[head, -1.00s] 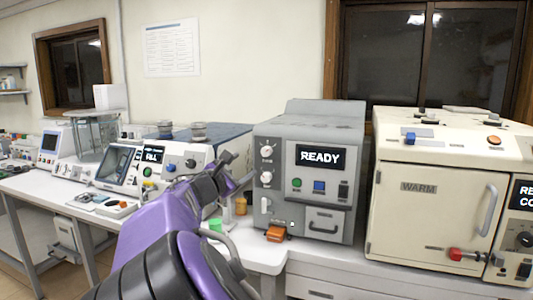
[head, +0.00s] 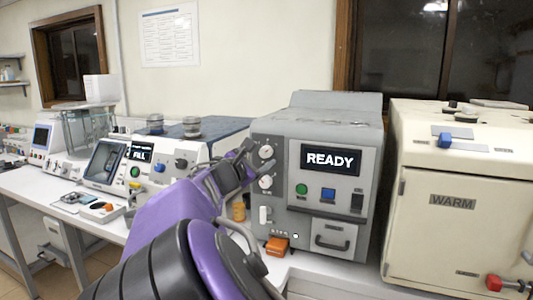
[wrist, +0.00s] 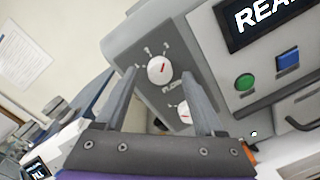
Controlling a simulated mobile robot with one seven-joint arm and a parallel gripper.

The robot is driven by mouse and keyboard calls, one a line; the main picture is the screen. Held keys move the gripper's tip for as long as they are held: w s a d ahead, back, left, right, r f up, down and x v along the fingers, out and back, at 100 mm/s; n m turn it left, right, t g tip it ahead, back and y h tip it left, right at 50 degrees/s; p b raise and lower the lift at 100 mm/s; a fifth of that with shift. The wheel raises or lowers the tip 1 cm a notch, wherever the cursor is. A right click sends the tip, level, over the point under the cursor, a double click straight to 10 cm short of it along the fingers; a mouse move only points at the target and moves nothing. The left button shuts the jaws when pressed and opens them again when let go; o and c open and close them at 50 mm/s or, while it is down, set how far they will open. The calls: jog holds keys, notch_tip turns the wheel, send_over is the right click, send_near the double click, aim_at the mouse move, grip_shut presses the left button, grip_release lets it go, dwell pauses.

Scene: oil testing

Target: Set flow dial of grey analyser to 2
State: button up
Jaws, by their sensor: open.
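The grey analyser (head: 313,180) stands on the bench with a lit READY screen (head: 331,158). Two white dials sit one above the other on its left front panel. The upper dial (head: 266,151) shows in the wrist view (wrist: 160,70) with a red pointer mark and ticks around it. The lower dial (head: 266,182) also shows there (wrist: 183,113), partly behind a finger. Small print between them is too blurred to read surely. My gripper (wrist: 161,78) is open and empty. Its fingers appear on either side of the upper dial, seemingly short of it. In the head view it is left of the panel.
The analyser also has a green button (head: 302,189), a blue button (head: 328,194) and a drawer (head: 331,236). An orange block (head: 277,245) lies at its foot. A cream WARM oven (head: 450,210) stands right. A FILL machine (head: 160,165) stands left.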

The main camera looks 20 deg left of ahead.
jog(key=shift+w, duration=0.45)
jog(key=shift+d, duration=0.1)
jog(key=shift+c, duration=0.3)
jog(key=shift+r, duration=0.1)
grip_shut()
